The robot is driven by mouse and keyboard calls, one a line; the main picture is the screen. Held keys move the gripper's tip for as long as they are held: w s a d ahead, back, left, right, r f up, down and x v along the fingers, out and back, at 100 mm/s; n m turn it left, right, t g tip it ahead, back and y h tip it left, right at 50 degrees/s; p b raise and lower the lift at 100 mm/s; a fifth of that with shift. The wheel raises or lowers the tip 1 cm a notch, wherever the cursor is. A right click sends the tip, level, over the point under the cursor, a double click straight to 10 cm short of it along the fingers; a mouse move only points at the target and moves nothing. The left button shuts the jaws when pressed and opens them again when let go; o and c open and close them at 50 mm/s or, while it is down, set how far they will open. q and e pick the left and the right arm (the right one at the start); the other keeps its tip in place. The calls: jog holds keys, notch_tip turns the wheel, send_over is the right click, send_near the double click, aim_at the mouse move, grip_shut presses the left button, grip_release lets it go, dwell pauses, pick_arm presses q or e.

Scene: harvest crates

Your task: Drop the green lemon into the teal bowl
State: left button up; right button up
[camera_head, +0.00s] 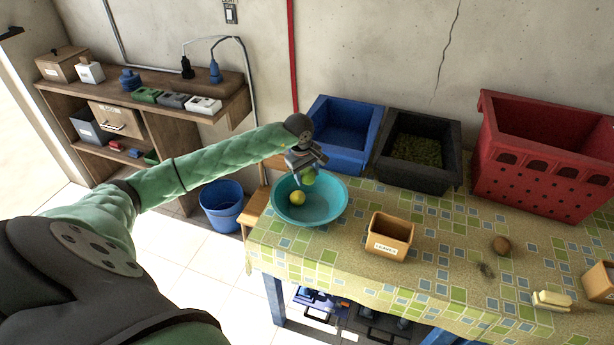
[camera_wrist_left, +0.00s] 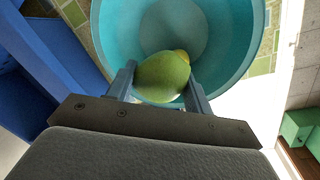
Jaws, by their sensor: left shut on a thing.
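The teal bowl (camera_head: 325,213) stands at the left end of the table and fills much of the left wrist view (camera_wrist_left: 232,38). My left gripper (camera_head: 306,178) is over the bowl, shut on the green lemon (camera_head: 309,177). The lemon sits between the two fingers in the left wrist view (camera_wrist_left: 160,78). A yellow-green fruit (camera_head: 297,198) shows inside the bowl; in the wrist view the held lemon mostly hides it. My right gripper is out of view.
A blue crate (camera_head: 369,150), a dark crate (camera_head: 447,178) with green contents and a red crate (camera_head: 545,183) line the back. A small tan box (camera_head: 388,243) stands right of the bowl. A blue bucket (camera_head: 222,215) stands on the floor.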

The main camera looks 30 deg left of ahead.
aim_at(306, 180)
pick_arm(q)
jog(key=shift+a, duration=0.5)
jog(key=shift+s+a+f+m, duration=0.1)
jog(key=shift+a+m, duration=0.05)
jog(key=shift+m, duration=0.25)
jog(key=shift+w+d+m, duration=0.2)
jog(key=shift+d+m, duration=0.2)
jog(key=shift+m, duration=0.1)
jog(key=shift+s+a+f, duration=0.1)
jog(key=shift+a+f, duration=0.15)
jog(key=shift+f, duration=0.15)
jog(key=shift+d+f, duration=0.2)
jog(key=shift+f, duration=2.35)
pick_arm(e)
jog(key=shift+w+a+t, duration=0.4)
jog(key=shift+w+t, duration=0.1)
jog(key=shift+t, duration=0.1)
